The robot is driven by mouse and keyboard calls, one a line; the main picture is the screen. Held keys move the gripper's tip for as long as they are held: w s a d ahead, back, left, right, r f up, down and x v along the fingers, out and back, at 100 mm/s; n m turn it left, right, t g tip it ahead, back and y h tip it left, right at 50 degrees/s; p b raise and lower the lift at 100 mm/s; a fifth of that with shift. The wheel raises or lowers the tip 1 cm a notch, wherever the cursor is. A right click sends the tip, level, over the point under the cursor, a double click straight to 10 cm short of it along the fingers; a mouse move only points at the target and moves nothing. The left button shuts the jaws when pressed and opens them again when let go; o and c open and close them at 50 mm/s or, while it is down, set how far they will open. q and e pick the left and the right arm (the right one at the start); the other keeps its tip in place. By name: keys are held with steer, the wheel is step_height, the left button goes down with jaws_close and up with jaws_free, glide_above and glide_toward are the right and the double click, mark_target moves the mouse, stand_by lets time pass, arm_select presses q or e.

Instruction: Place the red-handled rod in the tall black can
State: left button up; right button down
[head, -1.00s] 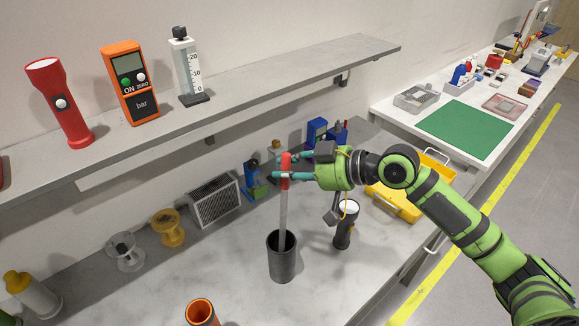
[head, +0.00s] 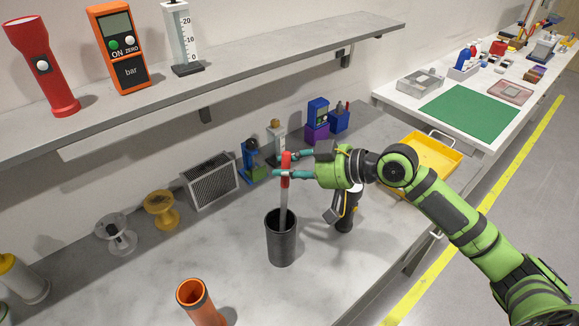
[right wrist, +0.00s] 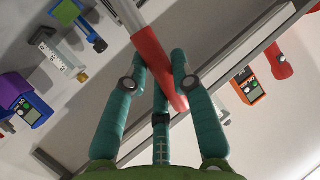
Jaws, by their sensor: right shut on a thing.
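The red-handled rod (head: 284,203) stands upright, its grey shaft running down into the mouth of the tall black can (head: 281,244). Its lower end is hidden inside the can. My right gripper (head: 283,168) is shut on the rod's red handle, above the can. In the right wrist view the teal fingers (right wrist: 158,80) close around the red handle (right wrist: 157,67), and the shaft extends up out of the picture. My left gripper is not in view.
An orange tube (head: 196,300) stands in front to the left. A grey vented box (head: 210,184) and spools stand behind. A shelf (head: 240,88) overhangs the back. A yellow tray (head: 428,165) lies right.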

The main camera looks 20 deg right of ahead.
steer(key=c, duration=1)
jaws_free()
steer(key=shift+o, duration=0.2)
steer(key=shift+d, duration=0.1)
steer(key=s+d+b, duration=0.4)
steer(key=s+d, duration=0.2)
steer(key=shift+s+d+b, duration=0.25)
steer(key=shift+b, duration=0.1)
